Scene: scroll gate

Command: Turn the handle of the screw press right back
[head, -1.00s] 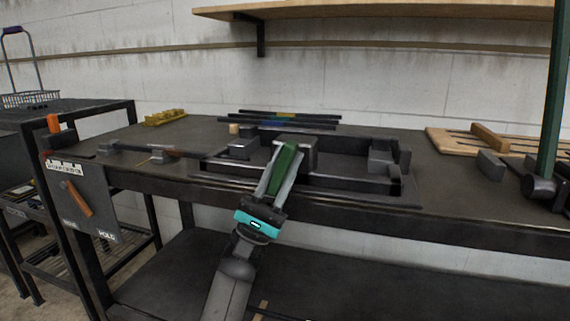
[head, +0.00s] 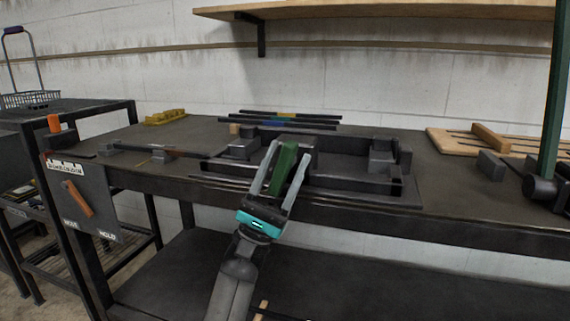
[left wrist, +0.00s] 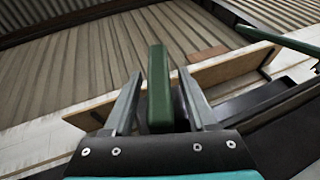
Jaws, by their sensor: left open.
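The screw press is a low dark frame (head: 408,186) on the bench top, with dark blocks inside it. Its green handle (head: 286,160) stands up at the front of the frame, leaning slightly right in the head view. My left gripper (head: 289,150) is open, with one grey finger on each side of the handle. In the left wrist view the green handle (left wrist: 159,88) stands between the spread fingers, with a gap visible on both sides. The handle's lower end is hidden by the gripper. My right gripper is not in view.
Dark bars (head: 280,117) lie behind the press. A yellow block (head: 166,117) is at the back left. A wooden board (head: 440,140) and a green post (head: 553,90) are on the right. An orange lever (head: 77,198) is on a panel at the left. A shelf (head: 400,12) hangs above.

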